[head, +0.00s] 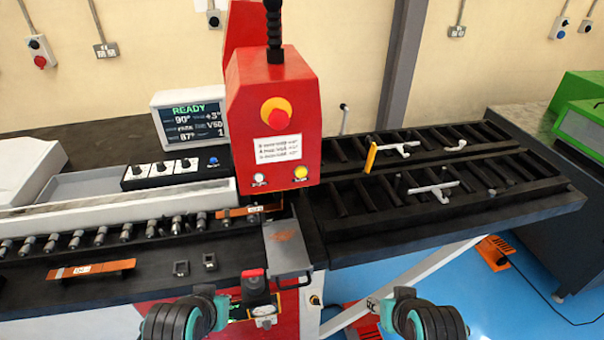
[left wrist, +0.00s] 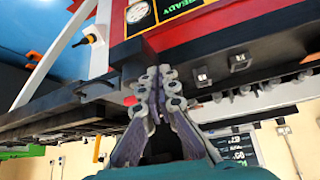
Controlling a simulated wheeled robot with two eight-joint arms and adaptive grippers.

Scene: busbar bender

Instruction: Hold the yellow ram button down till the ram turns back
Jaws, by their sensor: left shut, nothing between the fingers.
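The yellow ram button (head: 301,172) is on the lower right of the red press head's front face (head: 271,130) in the head view, with nothing touching it. A white button (head: 259,180) sits to its left. The ram itself cannot be made out. The screen (head: 190,116) reads READY in green, with 90°, +3° and 87°. In the left wrist view, which looks upside down, my left gripper (left wrist: 153,75) is shut and empty, pointing at the bench front. In the head view only my arm parts show at the bottom edge; my right gripper is out of view.
A red emergency button (head: 276,110) sits above the yellow one. A copper bar (head: 250,210) lies under the head, and another bar (head: 90,270) at left. A grey plate (head: 289,248) juts forward below the head. A black roller table (head: 450,217) with clamps extends right.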

